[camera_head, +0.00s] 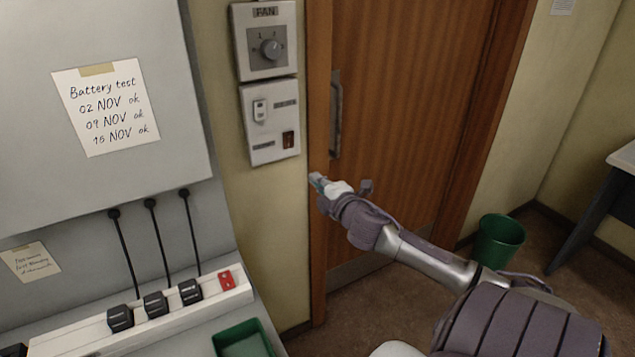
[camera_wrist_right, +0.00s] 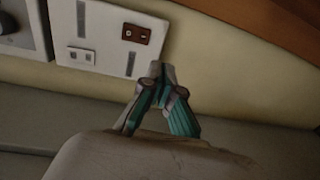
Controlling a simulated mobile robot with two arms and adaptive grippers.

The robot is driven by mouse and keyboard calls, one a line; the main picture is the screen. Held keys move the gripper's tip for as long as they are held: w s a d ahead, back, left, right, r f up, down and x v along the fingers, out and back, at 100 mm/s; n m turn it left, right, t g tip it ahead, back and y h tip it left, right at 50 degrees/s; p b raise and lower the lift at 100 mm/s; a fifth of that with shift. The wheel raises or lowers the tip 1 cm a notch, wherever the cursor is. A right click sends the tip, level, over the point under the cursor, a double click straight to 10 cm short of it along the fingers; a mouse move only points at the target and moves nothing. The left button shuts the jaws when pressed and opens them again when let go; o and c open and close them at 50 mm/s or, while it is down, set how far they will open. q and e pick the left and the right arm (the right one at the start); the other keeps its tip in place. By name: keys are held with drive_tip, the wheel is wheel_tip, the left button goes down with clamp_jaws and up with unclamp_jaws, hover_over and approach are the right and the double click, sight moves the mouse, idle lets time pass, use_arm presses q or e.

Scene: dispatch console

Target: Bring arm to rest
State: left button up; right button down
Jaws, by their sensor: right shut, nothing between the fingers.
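My right gripper (camera_head: 318,181) is in the middle of the head view, at the end of my right arm, which comes in from the lower right. It is in front of the left edge of the wooden door, below the switch panel. In the right wrist view the right gripper (camera_wrist_right: 160,70) has its teal fingers shut together at the tips with nothing between them. It appears apart from the wall and panel. My left gripper is not in view.
A switch panel (camera_head: 270,122) and a fan control (camera_head: 265,42) are on the wall. The wooden door (camera_head: 405,100) has a metal handle (camera_head: 336,115). A power strip (camera_head: 75,340) with several plugs, a green tray (camera_head: 243,342) and a green bin (camera_head: 498,240) stand around.

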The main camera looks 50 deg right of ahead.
idle(0.3)
drive_tip(key=s+a+f+m+g, duration=0.1)
drive_tip(key=s+f+m+g, duration=0.3)
drive_tip(key=f, duration=0.9)
drive_tip(key=s+f+m+g, duration=0.1)
drive_tip(key=s+f, duration=0.5)
drive_tip(key=f, duration=0.6)
drive_tip(key=s+a+f+m+g, duration=0.1)
drive_tip(key=s+f+m+g, duration=0.2)
drive_tip(key=f, duration=1)
drive_tip(key=s+a+f+m+g+y, duration=0.1)
drive_tip(key=s+a+f+g+y, duration=0.1)
drive_tip(key=s+a+f, duration=0.55)
drive_tip(key=s+a+f+m+g+y, duration=0.15)
drive_tip(key=s+a+f, duration=0.25)
drive_tip(key=s+f, duration=0.55)
drive_tip(key=s+a+f+m+g+y+b, duration=0.1)
drive_tip(key=s+a+f+g, duration=0.2)
drive_tip(key=s+a, duration=1.1)
wheel_tip(320, 180, down, 3)
drive_tip(key=shift+s+a+f+m+g, duration=0.15)
drive_tip(key=shift+s+m+g, duration=0.2)
drive_tip(key=shift+s, duration=0.65)
